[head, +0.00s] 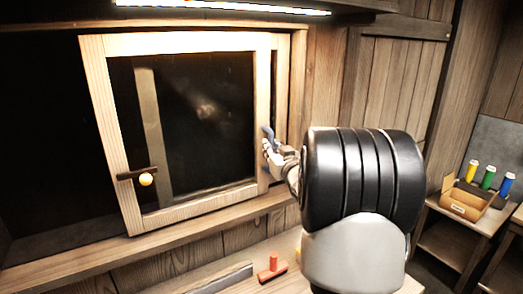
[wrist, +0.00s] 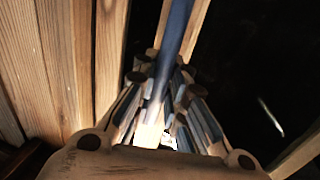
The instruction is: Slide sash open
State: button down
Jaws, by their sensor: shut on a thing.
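The sash (head: 187,42) is a pale wooden frame around a dark pane, in the middle left of the head view. My arm hides part of the wall to the right.
A dark opening (head: 40,120) lies left of the sash. A red block with a peg (head: 272,270) is on the bench below. A cardboard box (head: 466,200) and yellow, green and blue bottles stand on a side table at right. A lit strip (head: 220,6) hangs above.

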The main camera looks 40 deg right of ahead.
dwell(0.3)
jog(key=c, duration=1.6)
grip_release()
jog(key=v, duration=1.2)
jog(key=shift+d, duration=0.1)
